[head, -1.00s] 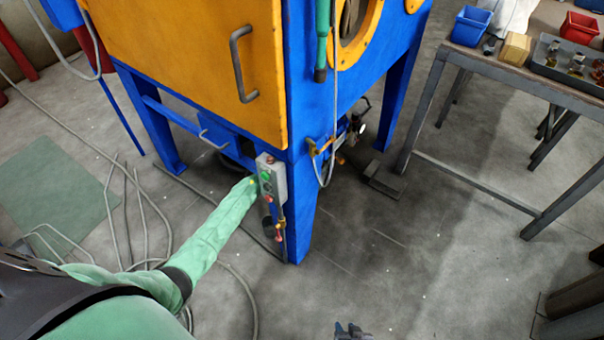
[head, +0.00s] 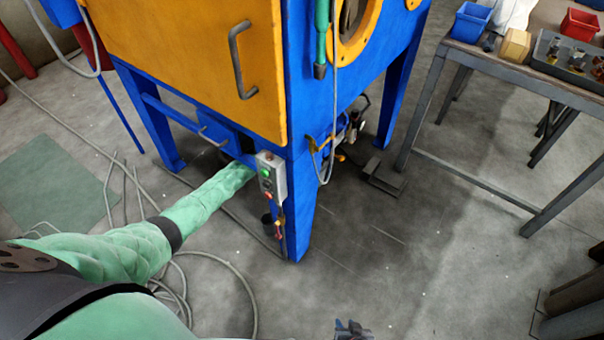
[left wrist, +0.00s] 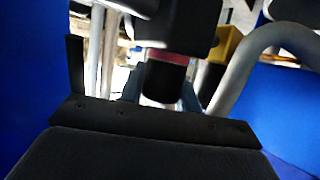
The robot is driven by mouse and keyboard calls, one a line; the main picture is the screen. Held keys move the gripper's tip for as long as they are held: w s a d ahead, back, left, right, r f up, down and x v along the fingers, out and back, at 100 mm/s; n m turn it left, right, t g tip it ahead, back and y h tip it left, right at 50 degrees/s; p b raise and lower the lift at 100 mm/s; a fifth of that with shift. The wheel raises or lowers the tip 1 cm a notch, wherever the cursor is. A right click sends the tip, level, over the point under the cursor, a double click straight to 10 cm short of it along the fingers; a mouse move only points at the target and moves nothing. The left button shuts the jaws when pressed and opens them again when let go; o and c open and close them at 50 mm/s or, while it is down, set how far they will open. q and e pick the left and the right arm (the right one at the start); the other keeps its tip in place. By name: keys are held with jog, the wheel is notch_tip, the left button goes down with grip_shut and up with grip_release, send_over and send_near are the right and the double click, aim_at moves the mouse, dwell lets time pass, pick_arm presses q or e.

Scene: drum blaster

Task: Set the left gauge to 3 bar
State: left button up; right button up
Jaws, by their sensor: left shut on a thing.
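In the head view my left arm reaches under the blue and orange blasting cabinet (head: 190,70). Its hand is hidden behind the control box and front leg. In the left wrist view my left gripper (left wrist: 160,97) is shut around a black knob (left wrist: 163,82) with a dark red band, below a dark block. The dial of the left gauge is not visible, so its reading cannot be told. Only the tip of my right gripper (head: 353,330) shows at the bottom edge of the head view, over bare floor; its jaws cannot be made out.
A grey control box (head: 271,175) with buttons sits on the cabinet's front leg. Fittings (head: 350,130) and a hanging hose are on its right side. A grey pipe (left wrist: 250,60) curves close beside my left gripper. A foot pedal (head: 383,178) and workbench (head: 500,65) stand right.

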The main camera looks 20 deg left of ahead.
dwell(0.3)
pick_arm(q)
jog(key=o, duration=1)
jog(key=shift+c, duration=0.2)
jog(key=shift+a, duration=0.1)
